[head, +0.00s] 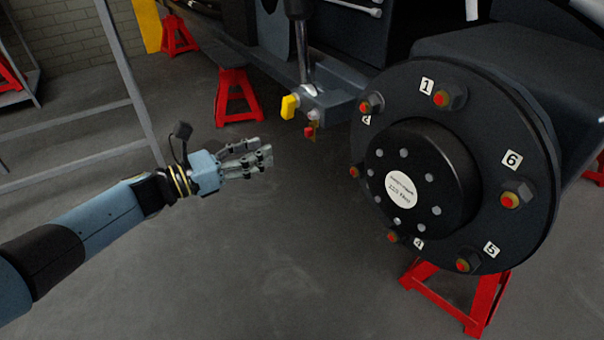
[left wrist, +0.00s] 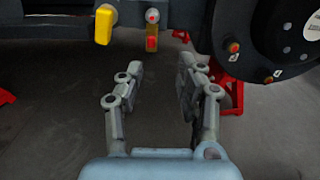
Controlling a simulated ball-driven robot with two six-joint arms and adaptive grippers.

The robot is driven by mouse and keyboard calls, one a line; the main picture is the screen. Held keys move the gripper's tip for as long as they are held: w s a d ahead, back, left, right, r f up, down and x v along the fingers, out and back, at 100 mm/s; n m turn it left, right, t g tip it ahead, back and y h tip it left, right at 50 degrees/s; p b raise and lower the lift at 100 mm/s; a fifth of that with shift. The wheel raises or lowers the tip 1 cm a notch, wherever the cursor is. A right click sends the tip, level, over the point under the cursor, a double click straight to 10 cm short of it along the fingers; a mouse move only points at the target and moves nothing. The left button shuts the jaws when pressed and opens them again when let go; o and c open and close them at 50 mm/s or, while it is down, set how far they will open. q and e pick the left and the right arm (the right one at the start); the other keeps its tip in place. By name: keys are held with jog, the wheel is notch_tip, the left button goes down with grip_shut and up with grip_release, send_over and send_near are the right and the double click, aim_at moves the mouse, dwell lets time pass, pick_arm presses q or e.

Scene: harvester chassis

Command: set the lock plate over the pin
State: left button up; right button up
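My left gripper (head: 264,156) is open and empty, held in the air left of the hub and below the chassis bracket (head: 338,106). In the left wrist view its two fingers (left wrist: 158,70) stand apart with only floor between them. A yellow block (head: 289,107) sits at the bracket's left end; it also shows in the left wrist view (left wrist: 105,24). To its right is a short pale pin end (head: 313,115), also in the left wrist view (left wrist: 152,15). A small red and yellow piece (head: 309,132) hangs just below it. I cannot tell which part is the lock plate.
A large dark wheel hub (head: 418,90) with red-tipped studs and number labels stands at right. Red jack stands (head: 238,98) support the chassis; another (head: 465,300) is under the hub. A grey frame (head: 125,75) stands at left. The floor below my gripper is clear.

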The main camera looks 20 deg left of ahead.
aim_at(306, 133)
pick_arm(q)
jog(key=b+x, duration=0.1)
jog(key=x, duration=0.2)
jog(key=f+b+x, duration=0.1)
jog(key=x, duration=0.3)
jog(key=w+a+b+x, duration=0.1)
jog(key=x, duration=0.2)
jog(key=shift+w+f, duration=0.15)
jog(key=shift+f, duration=0.1)
jog(key=shift+w+d+b, duration=0.3)
jog(key=shift+w+d, duration=0.2)
pick_arm(e)
notch_tip(306, 133, down, 7)
jog(key=t, duration=0.3)
jog(key=shift+s, duration=0.45)
pick_arm(q)
jog(key=shift+r, duration=0.1)
pick_arm(e)
jog(key=shift+a, duration=0.1)
pick_arm(q)
grip_shut()
